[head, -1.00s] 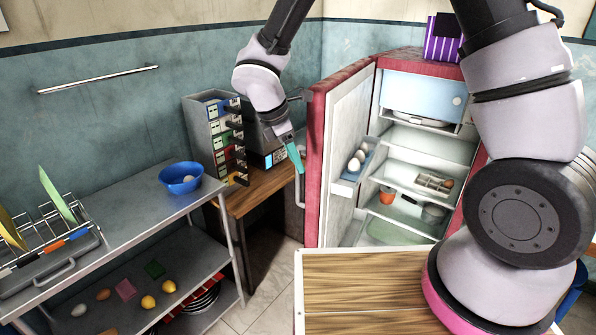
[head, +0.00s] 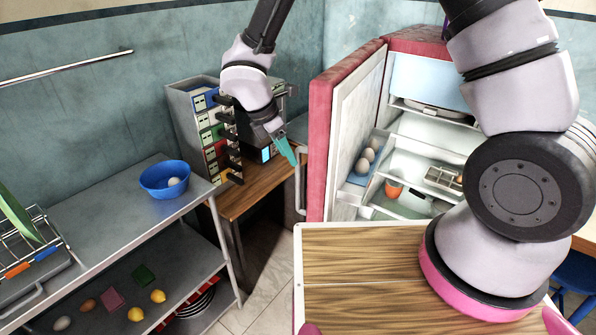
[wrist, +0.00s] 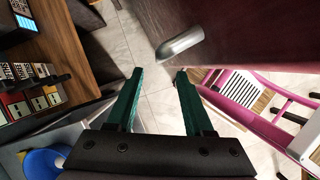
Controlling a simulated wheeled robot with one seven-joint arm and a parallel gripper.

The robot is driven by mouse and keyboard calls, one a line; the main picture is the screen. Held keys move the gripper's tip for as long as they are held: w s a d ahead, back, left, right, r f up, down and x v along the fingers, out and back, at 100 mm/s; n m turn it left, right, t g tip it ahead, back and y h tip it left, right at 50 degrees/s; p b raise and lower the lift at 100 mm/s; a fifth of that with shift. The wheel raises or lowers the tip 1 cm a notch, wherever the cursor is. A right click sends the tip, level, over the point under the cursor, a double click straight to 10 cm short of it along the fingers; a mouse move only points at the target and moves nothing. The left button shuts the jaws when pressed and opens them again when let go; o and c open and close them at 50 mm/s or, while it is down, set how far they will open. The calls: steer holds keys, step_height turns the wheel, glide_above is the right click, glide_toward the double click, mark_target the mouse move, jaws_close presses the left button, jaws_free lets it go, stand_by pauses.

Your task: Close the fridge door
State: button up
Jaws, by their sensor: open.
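The fridge (head: 418,42) is red with a white inside, and its door (head: 322,140) stands open, swung out to the left. The door's grey handle (head: 300,182) is on the outer face; in the wrist view the handle (wrist: 180,43) is just beyond the fingertips. My gripper (head: 288,152) is at the left of the door, beside the handle, apart from it. In the wrist view its two teal fingers (wrist: 158,75) are spread with nothing between them. The door's outer face is mostly hidden in the head view.
A wooden table (head: 250,192) with a drawer rack (head: 205,130) stands left of the door. A metal shelf unit (head: 120,215) with a blue bowl (head: 165,180) is further left. Tiled floor (head: 262,270) is clear below the door. Eggs (head: 367,158) sit in the door shelf.

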mark_target(298, 175)
steer(key=x, duration=0.9)
steer(key=shift+f, duration=0.15)
steer(key=shift+c, duration=0.4)
jaws_close()
stand_by(0.7)
